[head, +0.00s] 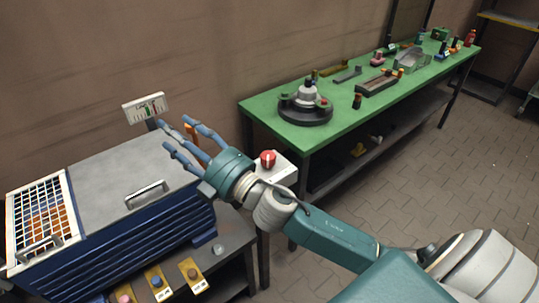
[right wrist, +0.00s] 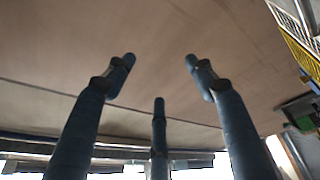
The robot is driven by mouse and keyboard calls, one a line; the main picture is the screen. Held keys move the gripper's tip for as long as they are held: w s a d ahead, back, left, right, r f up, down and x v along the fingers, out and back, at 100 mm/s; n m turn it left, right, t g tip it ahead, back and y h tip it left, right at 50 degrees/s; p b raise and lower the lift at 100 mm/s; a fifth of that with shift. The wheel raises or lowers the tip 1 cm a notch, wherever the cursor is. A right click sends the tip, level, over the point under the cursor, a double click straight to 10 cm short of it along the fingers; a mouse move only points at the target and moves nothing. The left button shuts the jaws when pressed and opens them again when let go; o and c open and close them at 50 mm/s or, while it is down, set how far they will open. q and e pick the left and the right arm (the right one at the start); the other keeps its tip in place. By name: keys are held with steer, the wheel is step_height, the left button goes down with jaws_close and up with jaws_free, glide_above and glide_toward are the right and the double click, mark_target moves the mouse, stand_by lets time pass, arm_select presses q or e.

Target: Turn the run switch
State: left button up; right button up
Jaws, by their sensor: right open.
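A red round knob with a white mark (head: 267,159), which looks like the run switch, sits on a pale box (head: 282,172) between the blue machine and the green bench. My right gripper (head: 172,134) is open and empty, with its blue fingers spread over the back of the machine's grey lid. It is left of the knob and apart from it; my right wrist is close beside the pale box. In the right wrist view, the three spread fingers (right wrist: 158,85) have only brown wall between them. The knob cannot be made out there. My left gripper is out of view.
The blue machine (head: 120,240) has a grey lid with a handle (head: 147,194) and a white grid (head: 40,215). A white panel (head: 145,107) stands behind it. Yellow tags with knobs (head: 190,270) lie in front. A green bench (head: 345,112) carries several parts. Floor (head: 400,180) is clear.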

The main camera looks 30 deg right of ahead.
steer(key=s+a+r+n+g+y, duration=0.1)
steer(key=a+r+n+g+y, duration=0.25)
steer(key=a+n+y, duration=0.35)
steer(key=n+g+h, duration=1.2)
steer(key=n+h, duration=0.2)
glide_toward(269, 155)
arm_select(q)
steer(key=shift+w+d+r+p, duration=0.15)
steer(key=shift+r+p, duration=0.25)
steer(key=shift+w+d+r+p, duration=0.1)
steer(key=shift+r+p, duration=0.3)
arm_select(e)
steer(key=x, duration=0.9)
steer(key=shift+a+f, duration=0.1)
steer(key=shift+a, duration=0.05)
steer(key=shift+t, duration=0.25)
steer(key=c, duration=1.1)
